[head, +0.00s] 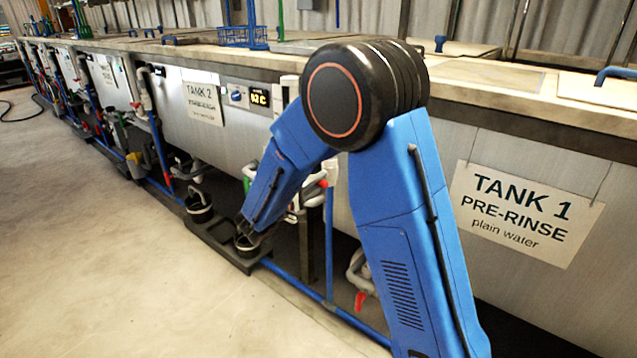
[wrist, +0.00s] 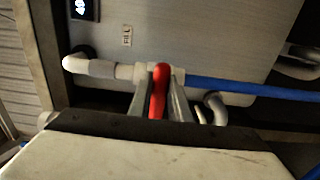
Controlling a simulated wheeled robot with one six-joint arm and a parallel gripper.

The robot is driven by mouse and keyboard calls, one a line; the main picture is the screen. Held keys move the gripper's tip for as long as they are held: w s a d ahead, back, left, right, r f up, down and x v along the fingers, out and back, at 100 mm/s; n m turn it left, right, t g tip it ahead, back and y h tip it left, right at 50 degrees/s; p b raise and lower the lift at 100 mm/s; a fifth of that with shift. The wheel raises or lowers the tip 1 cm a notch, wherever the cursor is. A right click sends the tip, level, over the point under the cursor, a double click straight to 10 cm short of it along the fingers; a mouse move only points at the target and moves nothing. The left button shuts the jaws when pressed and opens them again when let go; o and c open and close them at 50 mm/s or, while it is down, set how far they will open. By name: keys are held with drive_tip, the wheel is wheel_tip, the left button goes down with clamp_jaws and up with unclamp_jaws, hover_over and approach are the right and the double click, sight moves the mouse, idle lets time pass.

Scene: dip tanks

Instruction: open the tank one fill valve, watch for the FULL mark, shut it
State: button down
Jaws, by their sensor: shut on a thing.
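The red valve lever (wrist: 159,92) shows in the wrist view, standing crosswise to the white and blue pipe (wrist: 240,87). My gripper (wrist: 160,108) is shut on it, one grey finger on each side. A small label (wrist: 126,36), apparently reading FILL, is on the grey wall above the pipe. In the head view, tank one (head: 510,285) is at the right, with its TANK 1 PRE-RINSE sign (head: 524,212). My blue arm covers part of the tank front, and I cannot make out the gripper there. I see no FULL mark or water level.
A dark display (wrist: 83,9) is at the wrist view's top. A pale surface with a dark edge (wrist: 165,160) fills its bottom. Tank two's sign (head: 203,98) is further left.

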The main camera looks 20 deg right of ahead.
drive_tip(key=shift+s+f, duration=0.1)
idle(0.3)
drive_tip(key=c, duration=1.6)
unclamp_jaws()
drive_tip(key=shift+c, duration=0.2)
drive_tip(key=v, duration=1.7)
drive_tip(key=shift+a, duration=0.15)
drive_tip(key=shift+s, duration=0.1)
